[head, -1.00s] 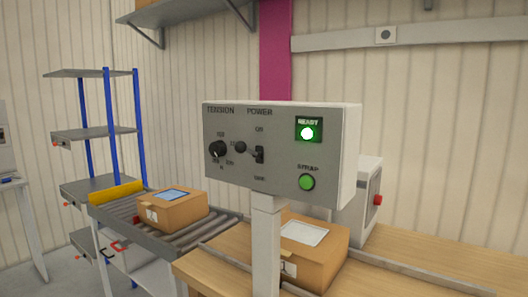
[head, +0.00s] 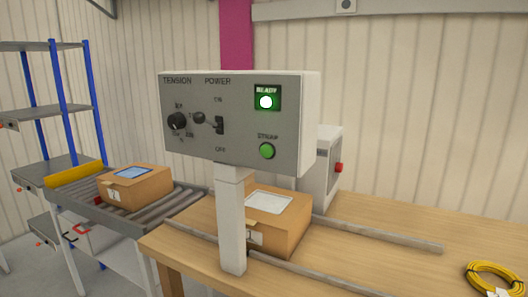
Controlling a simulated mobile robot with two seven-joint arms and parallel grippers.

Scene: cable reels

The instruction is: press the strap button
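The green strap button (head: 267,151) sits at the lower right of the grey control panel (head: 238,122) in the head view. Above it the ready lamp (head: 266,102) glows bright white-green. A power lever (head: 219,125) between the on and off labels and a black tension knob (head: 177,121) are on the panel's left and middle. The panel stands on a white post (head: 231,225) at the wooden bench (head: 390,249). Neither of my grippers shows in the view.
A cardboard box (head: 278,219) sits on the bench behind the post, between metal rails. Another box (head: 135,187) is on the roller conveyor (head: 172,204) at left. A yellow cable coil (head: 493,280) lies at the bench's right. A grey machine with a red button (head: 339,168) stands behind the panel.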

